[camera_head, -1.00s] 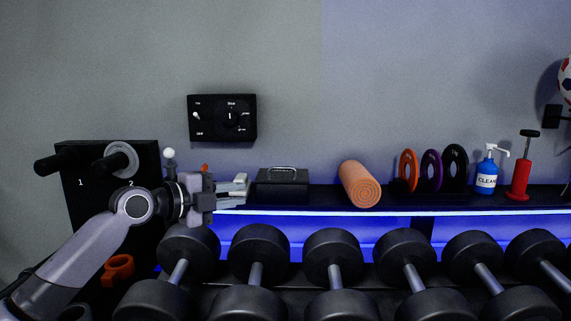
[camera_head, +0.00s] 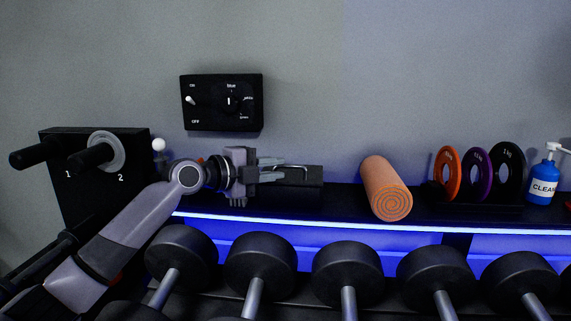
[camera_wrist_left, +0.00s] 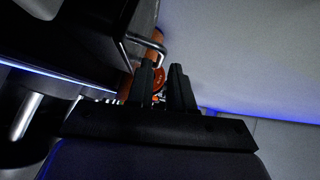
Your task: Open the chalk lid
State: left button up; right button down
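The chalk box (camera_head: 309,194) is a black box on the shelf, with a thin silver handle (camera_head: 296,167) on its lid. The lid looks closed. My left gripper (camera_head: 282,169) reaches in from the left, over the left part of the box and at the handle's left end. It hides that part of the box. In the left wrist view the gripper's two dark fingers (camera_wrist_left: 166,76) stand apart with a gap between them. The silver handle (camera_wrist_left: 148,44) is close to the left finger; I cannot tell if they touch. My right gripper is not in view.
An orange rolled mat (camera_head: 382,186) lies right of the box, then small weight plates (camera_head: 447,174) and a blue cleaner bottle (camera_head: 543,186). Several dumbbells (camera_head: 347,268) stand below the shelf. A black switch panel (camera_head: 221,103) hangs on the wall above. Shelf between box and mat is clear.

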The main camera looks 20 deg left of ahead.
aim_at(288, 167)
pick_arm(q)
jog(key=shift+p+x, duration=0.3)
jog(key=shift+x, duration=1.45)
grip_shut()
